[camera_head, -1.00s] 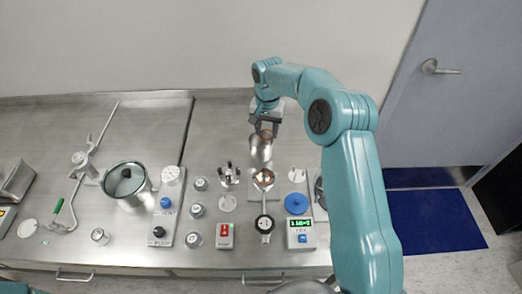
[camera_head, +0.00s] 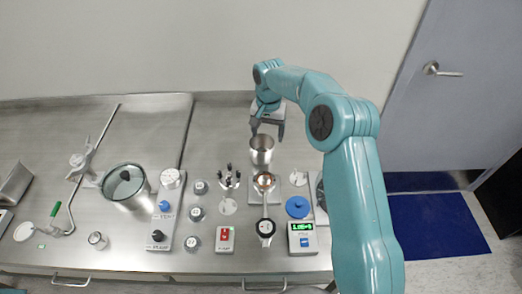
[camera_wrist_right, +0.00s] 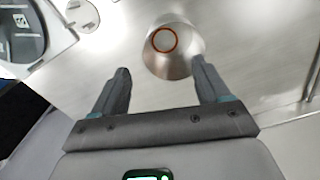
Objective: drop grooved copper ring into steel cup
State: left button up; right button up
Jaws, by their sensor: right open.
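The steel cup (camera_head: 262,151) stands upright on the steel bench in the head view. It also shows from above in the right wrist view (camera_wrist_right: 180,64). The copper ring (camera_wrist_right: 165,40) lies inside the cup in the right wrist view; its grooves are too small to make out. My right gripper (camera_head: 268,134) is open and empty, just above and behind the cup. In the right wrist view its two fingers (camera_wrist_right: 160,85) are spread apart with nothing between them. My left gripper does not show.
A pronged stand (camera_head: 229,178), a blue disc (camera_head: 297,206) and a green-display box (camera_head: 302,237) are nearby. A large steel vessel (camera_head: 127,187) stands left. The bench behind is mostly clear.

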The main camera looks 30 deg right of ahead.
notch_tip(320, 180, up, 15)
jog(key=p, duration=0.1)
jog(key=shift+f, duration=0.15)
jog(key=shift+a, duration=0.1)
dwell(0.3)
